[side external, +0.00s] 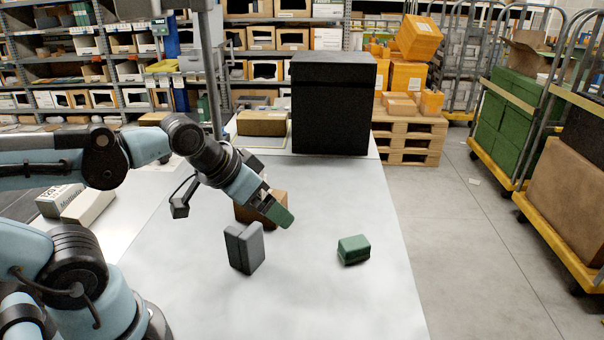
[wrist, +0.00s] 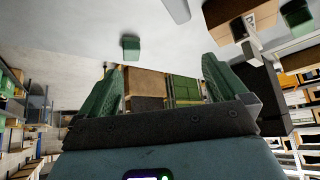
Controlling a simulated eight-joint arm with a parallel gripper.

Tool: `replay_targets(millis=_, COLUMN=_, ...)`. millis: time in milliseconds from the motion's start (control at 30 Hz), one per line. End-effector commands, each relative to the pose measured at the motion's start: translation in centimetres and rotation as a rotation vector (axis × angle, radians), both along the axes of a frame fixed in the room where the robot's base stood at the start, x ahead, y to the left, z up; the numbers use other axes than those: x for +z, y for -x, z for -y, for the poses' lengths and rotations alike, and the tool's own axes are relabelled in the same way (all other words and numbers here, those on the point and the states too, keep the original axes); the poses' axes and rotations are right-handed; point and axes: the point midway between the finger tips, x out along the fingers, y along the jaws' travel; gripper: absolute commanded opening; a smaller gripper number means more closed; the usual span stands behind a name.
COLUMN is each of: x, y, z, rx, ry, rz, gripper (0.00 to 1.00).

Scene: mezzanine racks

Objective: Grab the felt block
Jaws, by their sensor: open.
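A small green block (side external: 353,249), which looks most like the felt block, lies alone on the right part of the white table. It also shows in the wrist view (wrist: 130,47), beyond the fingertips. My gripper (side external: 280,214) is to its left and above the table, tilted down to the right, apart from the block. In the wrist view my gripper (wrist: 162,68) has its two green fingers spread, with nothing between them.
A grey block (side external: 245,248) stands on the table below my gripper. A brown box (side external: 247,212) is partly hidden behind my gripper. A large black box (side external: 333,103) stands at the table's back. The table around the green block is clear.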

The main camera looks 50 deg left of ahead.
Motion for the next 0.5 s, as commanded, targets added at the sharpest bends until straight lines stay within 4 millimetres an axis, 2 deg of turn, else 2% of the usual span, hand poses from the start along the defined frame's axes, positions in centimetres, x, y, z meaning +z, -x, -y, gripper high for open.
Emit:
replay_targets(millis=333, x=4.8, y=0.1, z=0.0, rx=0.0, ry=0.0, rz=0.0, gripper=1.0)
replay_targets(millis=500, x=5.6, y=-1.2, z=-1.0, rx=0.141, ry=0.116, rz=-0.051, gripper=1.0)
